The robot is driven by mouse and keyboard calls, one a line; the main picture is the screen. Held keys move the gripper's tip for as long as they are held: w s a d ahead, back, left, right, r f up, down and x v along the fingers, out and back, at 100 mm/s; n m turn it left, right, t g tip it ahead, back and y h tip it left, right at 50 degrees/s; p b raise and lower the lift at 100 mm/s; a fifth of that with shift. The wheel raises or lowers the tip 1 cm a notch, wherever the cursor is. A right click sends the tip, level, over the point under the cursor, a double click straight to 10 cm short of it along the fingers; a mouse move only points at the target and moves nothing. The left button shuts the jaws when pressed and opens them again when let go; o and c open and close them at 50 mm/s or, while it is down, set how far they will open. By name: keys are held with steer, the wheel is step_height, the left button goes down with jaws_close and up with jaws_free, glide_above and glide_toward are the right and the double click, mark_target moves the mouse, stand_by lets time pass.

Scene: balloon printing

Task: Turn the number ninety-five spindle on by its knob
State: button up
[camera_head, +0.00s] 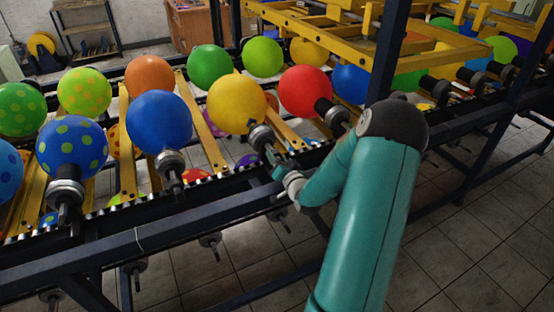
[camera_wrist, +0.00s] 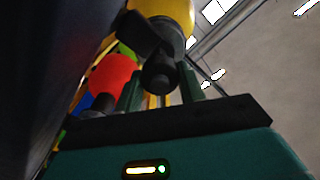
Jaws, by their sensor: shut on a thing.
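A yellow balloon (camera_head: 237,104) sits on a dark spindle (camera_head: 262,138) in the front row of the rack. My gripper (camera_head: 278,168) is at the near end of this spindle, at the rack's front rail. In the wrist view, the two green fingers of my gripper (camera_wrist: 160,88) stand on either side of a dark round knob (camera_wrist: 158,76) and are shut on it. The yellow balloon (camera_wrist: 172,10) shows above the knob there. No spindle number can be read, and the head view does not show the knob clearly.
A red balloon (camera_head: 305,92) on its spindle is close on the right, and a blue balloon (camera_head: 159,122) is on the left. The dark front rail (camera_head: 130,236) runs beneath. More balloons fill the rows behind. The tiled floor (camera_head: 480,230) in front is clear.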

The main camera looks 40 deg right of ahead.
steer(key=shift+m, duration=0.6)
steer(key=o, duration=1)
steer(key=shift+s, duration=0.1)
steer(key=v, duration=1.3)
steer(key=shift+s+a, duration=0.15)
steer(key=shift+s, duration=0.15)
